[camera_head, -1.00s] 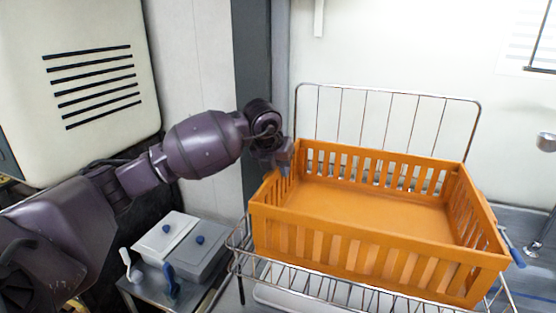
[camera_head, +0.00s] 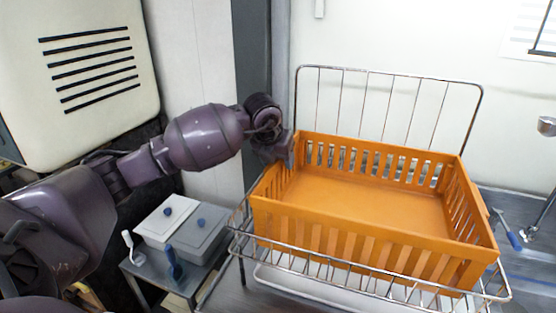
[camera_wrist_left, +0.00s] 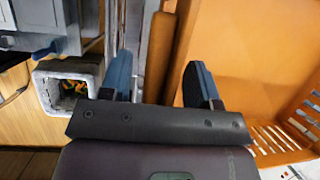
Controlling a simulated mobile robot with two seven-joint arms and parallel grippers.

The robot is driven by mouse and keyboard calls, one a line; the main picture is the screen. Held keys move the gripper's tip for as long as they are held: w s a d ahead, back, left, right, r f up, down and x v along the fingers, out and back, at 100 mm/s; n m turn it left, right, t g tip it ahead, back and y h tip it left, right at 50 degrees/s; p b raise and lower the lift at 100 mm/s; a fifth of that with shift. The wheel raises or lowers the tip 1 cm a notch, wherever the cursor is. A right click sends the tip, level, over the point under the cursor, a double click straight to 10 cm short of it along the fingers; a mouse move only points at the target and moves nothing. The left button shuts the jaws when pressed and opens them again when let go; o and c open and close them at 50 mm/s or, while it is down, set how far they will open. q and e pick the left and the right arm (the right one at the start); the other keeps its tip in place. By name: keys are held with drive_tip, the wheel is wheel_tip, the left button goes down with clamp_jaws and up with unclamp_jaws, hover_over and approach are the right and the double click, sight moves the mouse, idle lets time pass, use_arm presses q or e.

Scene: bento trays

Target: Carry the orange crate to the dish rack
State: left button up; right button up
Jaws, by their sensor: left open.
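The orange crate (camera_head: 360,195), slatted and empty, sits level within the wire dish rack (camera_head: 390,76), whose tall back loop rises behind it. The rack's front wires show below the crate's front wall. My left gripper (camera_head: 287,149) is at the crate's far left corner. In the left wrist view the left gripper's two blue fingers (camera_wrist_left: 161,80) are apart, with the rim of the orange crate (camera_wrist_left: 255,60) between them. Whether a finger touches the wall I cannot tell. My right gripper is not in view.
Grey lidded containers (camera_head: 205,235) with blue knobs stand on a small table left of the rack. A white tray (camera_head: 320,285) lies under the rack. A blue-tipped lever (camera_head: 514,241) and a tap stand at the right. A cream vented cabinet (camera_head: 90,75) is at left.

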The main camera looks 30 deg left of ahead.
use_arm(q)
drive_tip(key=shift+s+r, duration=0.1)
drive_tip(key=shift+r, duration=0.25)
drive_tip(key=b+v, duration=0.1)
drive_tip(key=v, duration=0.9)
drive_tip(key=shift+s+r, duration=0.15)
drive_tip(key=shift+r, duration=0.1)
drive_tip(key=shift+s+r, duration=0.15)
drive_tip(key=shift+r, duration=0.15)
